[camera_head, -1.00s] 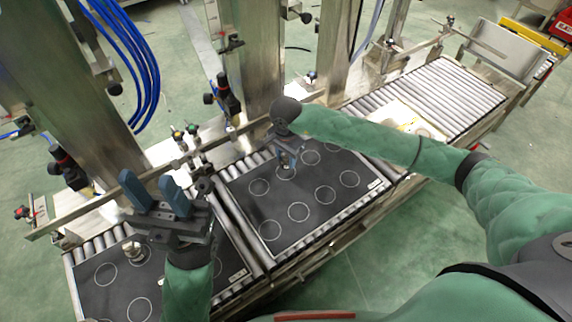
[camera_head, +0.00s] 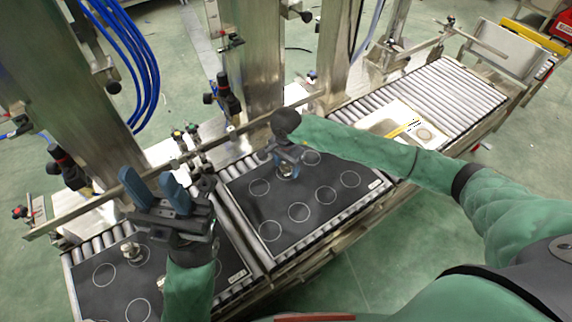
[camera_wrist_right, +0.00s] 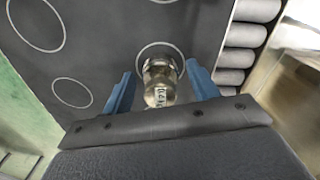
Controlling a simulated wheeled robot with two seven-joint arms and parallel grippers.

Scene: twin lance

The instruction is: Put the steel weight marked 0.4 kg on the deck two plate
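A small steel weight (camera_wrist_right: 160,82) stands upright by a white circle on a black plate (camera_wrist_right: 100,30) in the right wrist view. Its marking is too small to read surely. My right gripper (camera_wrist_right: 161,90) has its blue fingers on either side of the weight, with gaps between. In the head view my right gripper (camera_head: 286,168) is low over the right black plate (camera_head: 325,208). Another steel weight (camera_head: 131,250) stands on the left black plate (camera_head: 118,290). My left gripper (camera_head: 152,192) is open and empty, fingers pointing up, partly covering the left plate.
Both plates bear several white circles and lie on a roller conveyor (camera_head: 455,88). A pale board with a yellow stripe (camera_head: 400,128) lies farther right on the rollers. Metal posts (camera_head: 250,75) and a rail with valves stand along the back. Blue hoses (camera_head: 140,60) hang at the left.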

